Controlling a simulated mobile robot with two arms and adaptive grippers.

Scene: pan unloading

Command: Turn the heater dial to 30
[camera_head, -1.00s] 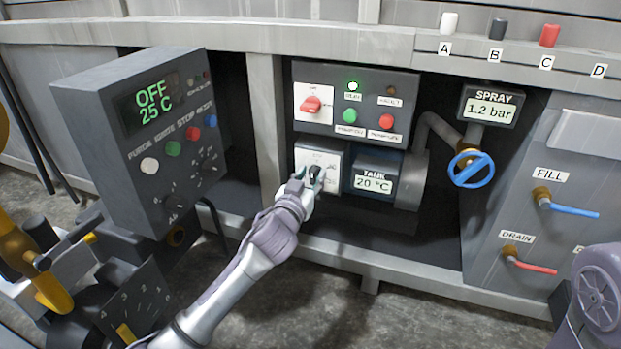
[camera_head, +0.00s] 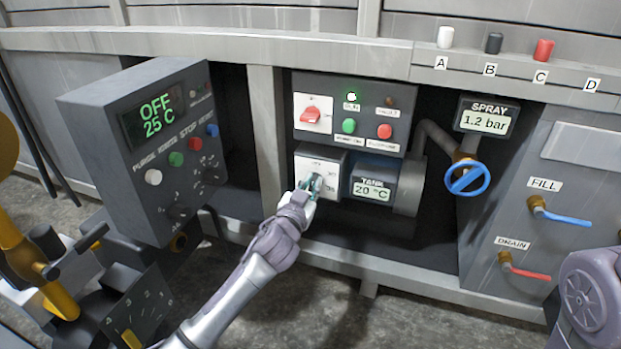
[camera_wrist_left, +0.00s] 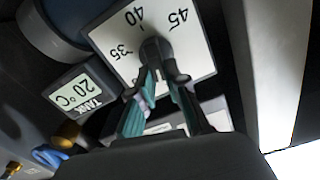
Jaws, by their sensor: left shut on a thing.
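The heater dial is a dark knob (camera_wrist_left: 156,50) on a white plate (camera_wrist_left: 110,36), which is the face of a white box (camera_head: 318,160) left of the TANK display (camera_head: 373,187). Numbers 35, 40 and 45 are readable on the plate in the left wrist view; the rest of the scale is hidden or out of frame. My left gripper (camera_head: 312,184) is at the dial. In the left wrist view its green-padded fingers (camera_wrist_left: 160,76) are shut on the knob. I cannot tell where the knob points. The TANK display reads 20 °C. My right gripper is not in view.
A panel with a red switch (camera_head: 311,115) and green and red buttons sits just above the white box. A grey control box (camera_head: 130,150) reading OFF 25 C stands left. A blue valve wheel (camera_head: 468,179) is at the right. A metal rail (camera_head: 400,274) runs below.

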